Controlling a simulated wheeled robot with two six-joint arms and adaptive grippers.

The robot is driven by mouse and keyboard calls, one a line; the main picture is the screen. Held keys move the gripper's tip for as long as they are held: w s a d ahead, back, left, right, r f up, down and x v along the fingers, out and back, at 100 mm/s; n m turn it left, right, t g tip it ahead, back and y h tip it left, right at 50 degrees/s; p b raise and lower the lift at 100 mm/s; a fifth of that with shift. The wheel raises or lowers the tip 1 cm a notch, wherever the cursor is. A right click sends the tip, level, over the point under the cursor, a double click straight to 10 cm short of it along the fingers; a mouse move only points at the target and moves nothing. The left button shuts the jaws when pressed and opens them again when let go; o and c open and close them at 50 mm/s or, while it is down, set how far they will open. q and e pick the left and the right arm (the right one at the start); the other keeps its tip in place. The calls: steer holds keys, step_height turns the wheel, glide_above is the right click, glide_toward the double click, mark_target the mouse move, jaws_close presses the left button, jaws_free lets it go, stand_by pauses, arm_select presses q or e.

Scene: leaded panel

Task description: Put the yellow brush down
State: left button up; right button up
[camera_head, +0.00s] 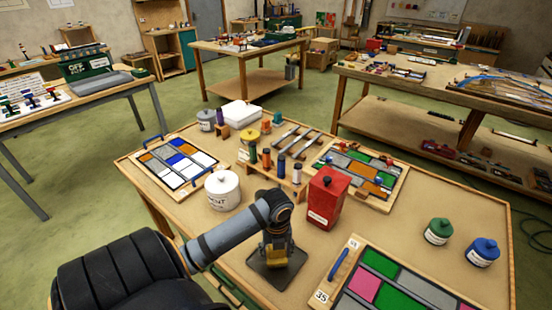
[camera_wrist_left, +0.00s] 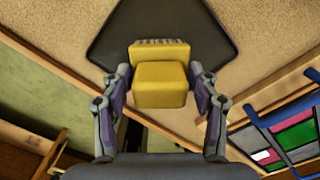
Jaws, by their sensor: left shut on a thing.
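My left gripper (camera_wrist_left: 160,95) is shut on the yellow brush (camera_wrist_left: 160,82), a small yellow block with pale bristles along its far edge. In the head view the brush (camera_head: 276,254) shows below the left gripper (camera_head: 277,240), over a dark square mat (camera_head: 258,265) on the table. In the left wrist view the dark mat (camera_wrist_left: 215,35) lies behind the brush. I cannot tell whether the brush touches the mat. My right gripper is not in view.
A red canister (camera_head: 325,200) and a white pot (camera_head: 222,190) stand near the arm. A framed leaded panel (camera_head: 345,298) lies right of the mat. Green (camera_head: 438,231) and blue (camera_head: 482,252) pots stand further right. Bare tabletop (camera_head: 390,222) lies between.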

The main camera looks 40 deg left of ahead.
arm_select(q)
steer(key=shift+f, duration=0.15)
steer(key=o, duration=1.1)
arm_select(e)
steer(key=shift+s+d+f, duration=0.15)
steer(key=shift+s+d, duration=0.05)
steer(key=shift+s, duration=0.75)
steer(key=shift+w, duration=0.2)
arm_select(q)
steer(key=shift+r, duration=0.35)
step_height(320, 180, up, 12)
steer(key=shift+f, duration=0.15)
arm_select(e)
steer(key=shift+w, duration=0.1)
